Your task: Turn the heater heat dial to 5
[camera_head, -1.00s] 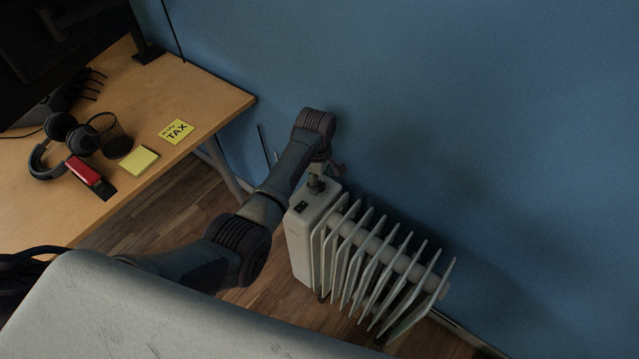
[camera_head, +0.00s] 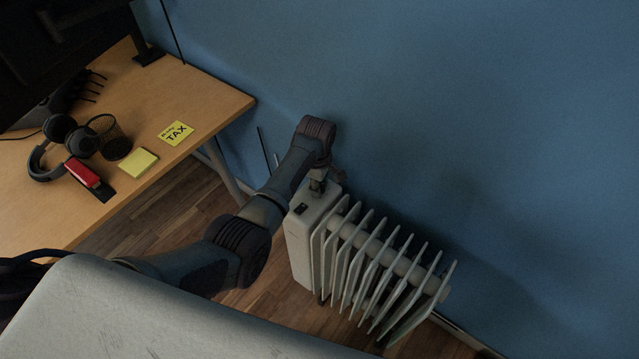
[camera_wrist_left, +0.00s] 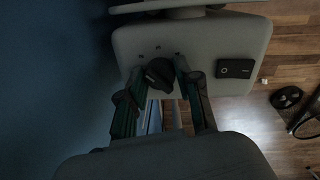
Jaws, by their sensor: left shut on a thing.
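The heater (camera_head: 305,247) is a pale oil radiator with several fins, standing on the floor against the blue wall. Its control panel (camera_wrist_left: 215,40) shows in the left wrist view. The dark round heat dial (camera_wrist_left: 160,74) sits on it, with small marks around it too small to read. My left gripper (camera_head: 319,187) is over the top of the heater. In the left wrist view its two fingers (camera_wrist_left: 159,78) are on either side of the dial, shut on it. The dial's setting cannot be made out. My right gripper is out of view.
A black rocker switch (camera_wrist_left: 236,69) sits beside the dial. The wooden desk (camera_head: 215,95) stands left of the heater, with headphones (camera_head: 46,160), a mesh cup (camera_head: 117,146) and yellow notes (camera_head: 139,162). Some wooden floor (camera_head: 185,205) lies open between desk and heater.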

